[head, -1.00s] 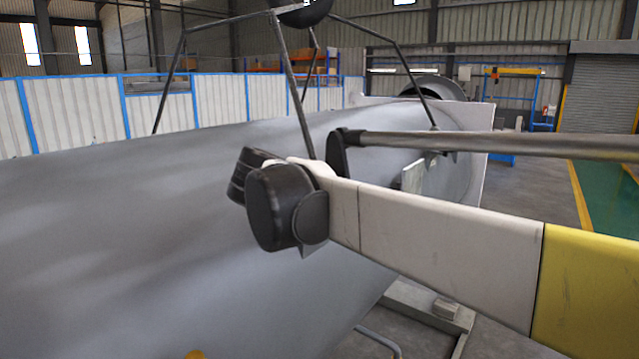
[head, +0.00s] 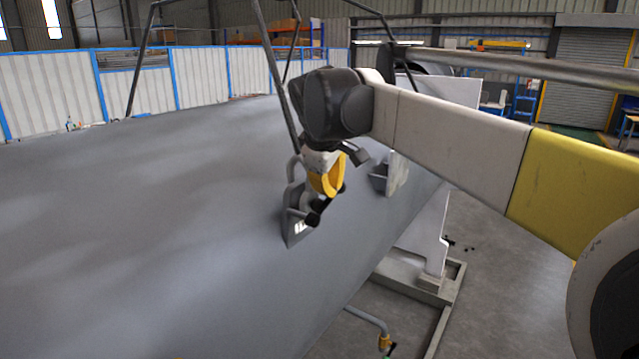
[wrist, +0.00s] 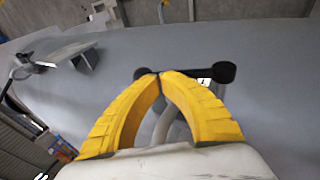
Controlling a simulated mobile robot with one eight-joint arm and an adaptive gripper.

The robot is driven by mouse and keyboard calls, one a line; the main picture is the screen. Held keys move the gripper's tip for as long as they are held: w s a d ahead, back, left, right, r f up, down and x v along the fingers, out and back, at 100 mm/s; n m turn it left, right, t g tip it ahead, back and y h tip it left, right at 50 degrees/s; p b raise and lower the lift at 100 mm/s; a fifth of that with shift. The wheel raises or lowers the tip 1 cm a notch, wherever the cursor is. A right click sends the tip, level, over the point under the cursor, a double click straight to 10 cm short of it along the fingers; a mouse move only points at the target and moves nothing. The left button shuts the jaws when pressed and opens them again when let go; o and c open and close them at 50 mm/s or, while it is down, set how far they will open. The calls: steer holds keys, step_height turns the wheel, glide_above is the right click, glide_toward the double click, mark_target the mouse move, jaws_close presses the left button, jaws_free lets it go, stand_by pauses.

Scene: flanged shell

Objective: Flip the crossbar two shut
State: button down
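A black crossbar (wrist: 205,72) with rounded ends lies across the picture in the wrist view, just beyond my fingertips. In the head view a dark bar (head: 318,211) shows below my gripper, beside a pale bracket (head: 292,228) on the grey shell (head: 150,220). My gripper (wrist: 160,73) has yellow fingers whose tips come together at the left part of the bar. I cannot tell whether they touch it. In the head view my gripper (head: 330,190) points down at the shell's sloping side. The fingers partly hide the bracket and a curved grey rod behind them.
A second bracket (wrist: 75,50) stands on the shell at upper left in the wrist view. It also shows right of my gripper in the head view (head: 391,175). Thin dark struts rise behind my wrist. A metal stand (head: 430,285) and a bent pipe (head: 368,320) sit below the shell's edge.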

steer(key=shift+x, duration=0.9)
steer(key=shift+d+f+b, duration=0.15)
steer(key=shift+f+b, duration=0.25)
steer(key=shift+b, duration=0.05)
steer(key=shift+f, duration=0.1)
step_height(320, 180, up, 14)
steer(key=s+d+p, duration=0.1)
steer(key=d, duration=0.1)
steer(key=shift+s, duration=0.4)
steer(key=shift+w+f, duration=0.1)
steer(key=shift+f, duration=0.05)
